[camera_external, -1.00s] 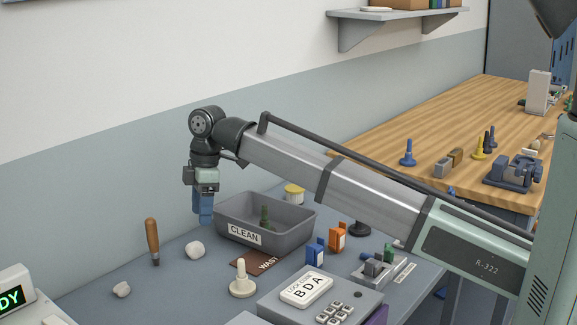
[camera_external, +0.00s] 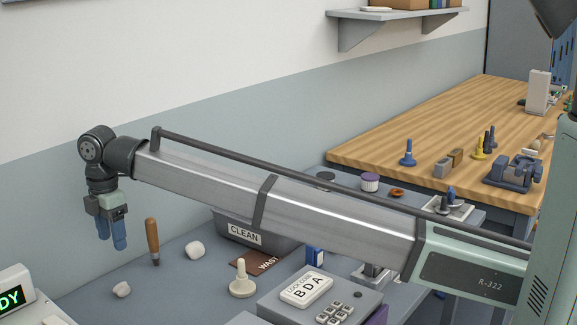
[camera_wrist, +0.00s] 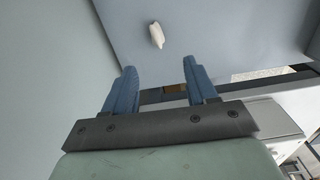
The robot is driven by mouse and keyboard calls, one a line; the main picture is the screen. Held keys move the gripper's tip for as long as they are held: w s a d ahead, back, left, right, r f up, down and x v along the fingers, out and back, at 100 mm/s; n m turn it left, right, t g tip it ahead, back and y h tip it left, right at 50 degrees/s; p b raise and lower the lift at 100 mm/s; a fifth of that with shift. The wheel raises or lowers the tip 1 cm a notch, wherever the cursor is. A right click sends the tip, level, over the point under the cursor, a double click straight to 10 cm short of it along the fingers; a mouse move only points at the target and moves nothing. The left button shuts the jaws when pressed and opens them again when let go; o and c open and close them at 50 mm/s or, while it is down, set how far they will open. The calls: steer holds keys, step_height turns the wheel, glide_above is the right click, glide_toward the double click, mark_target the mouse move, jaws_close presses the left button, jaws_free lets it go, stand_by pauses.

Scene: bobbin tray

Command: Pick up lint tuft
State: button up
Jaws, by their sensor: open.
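Two off-white lint tufts lie on the grey bench: a smaller one (camera_external: 122,289) near the front left and a larger one (camera_external: 194,250) farther right, beside a wooden-handled tool. My gripper (camera_external: 111,242) points down above the bench, higher than the smaller tuft, with its blue fingers apart and empty. In the wrist view a single white tuft (camera_wrist: 157,35) lies beyond the open fingertips (camera_wrist: 160,67). I cannot tell for sure which of the two it is. Nothing touches the fingers.
The wooden-handled tool (camera_external: 153,242) stands right of my gripper. A lit display box (camera_external: 22,293) stands at front left.

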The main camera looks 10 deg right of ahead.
glide_above(120, 283)
steer(key=f, duration=0.8)
steer(key=shift+s+d, duration=0.2)
steer(key=shift+w+a+f, duration=0.1)
steer(key=shift+f, duration=1.3)
steer(key=shift+w+a+f, duration=0.1)
steer(key=shift+f, duration=1.3)
jaws_close()
